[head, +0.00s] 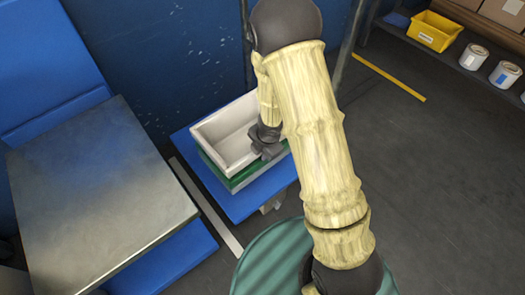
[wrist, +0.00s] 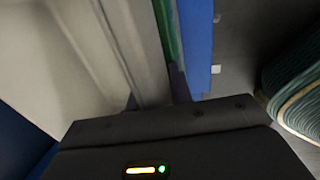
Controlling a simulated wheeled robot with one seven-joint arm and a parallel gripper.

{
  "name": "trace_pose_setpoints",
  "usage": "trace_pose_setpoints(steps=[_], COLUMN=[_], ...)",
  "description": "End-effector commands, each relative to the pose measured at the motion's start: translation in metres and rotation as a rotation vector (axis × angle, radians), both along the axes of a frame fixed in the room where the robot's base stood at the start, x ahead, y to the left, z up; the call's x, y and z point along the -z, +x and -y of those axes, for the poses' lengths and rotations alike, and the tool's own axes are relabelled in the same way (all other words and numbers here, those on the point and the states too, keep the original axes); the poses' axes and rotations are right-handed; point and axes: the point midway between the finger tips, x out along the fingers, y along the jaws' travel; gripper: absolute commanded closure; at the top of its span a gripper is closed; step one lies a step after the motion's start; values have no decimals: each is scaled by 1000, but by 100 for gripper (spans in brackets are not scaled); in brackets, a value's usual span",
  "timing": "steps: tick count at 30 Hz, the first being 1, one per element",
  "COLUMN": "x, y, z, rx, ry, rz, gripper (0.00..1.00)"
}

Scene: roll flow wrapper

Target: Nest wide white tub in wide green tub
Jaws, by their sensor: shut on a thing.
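The wide white tub (head: 226,134) sits over the wide green tub (head: 246,176) on a blue surface in the head view. The green tub shows as a band below the white tub's near wall. My gripper (head: 266,150) is shut on the white tub's right wall. In the wrist view the white tub (wrist: 65,60) fills the left, with a strip of the green tub (wrist: 166,30) beside its wall. My gripper's dark body fills the bottom; its fingertips are mostly hidden. I cannot tell how deep the white tub sits in the green one.
The blue surface (head: 243,204) under the tubs has bare room in front. A metal-topped table (head: 95,195) stands to the left. A ribbed green round thing (head: 268,265) stands at the bottom. A shelf with a yellow bin (head: 434,32) and white cans is at the upper right.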

Motion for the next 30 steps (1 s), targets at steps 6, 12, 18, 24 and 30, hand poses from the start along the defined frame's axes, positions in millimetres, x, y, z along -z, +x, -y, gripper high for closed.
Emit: trace_pose_setpoints(steps=[6, 12, 18, 24, 30], x=[23, 24, 24, 18, -10], y=[-4, -7, -8, -10, -14], z=[-3, -2, -1, 0, 2], rx=[-6, -6, -8, -8, -7], ry=[0, -4, -8, -10, -5], rz=[-26, -30, -33, -34, -26], gripper=[53, 53, 53, 53, 53])
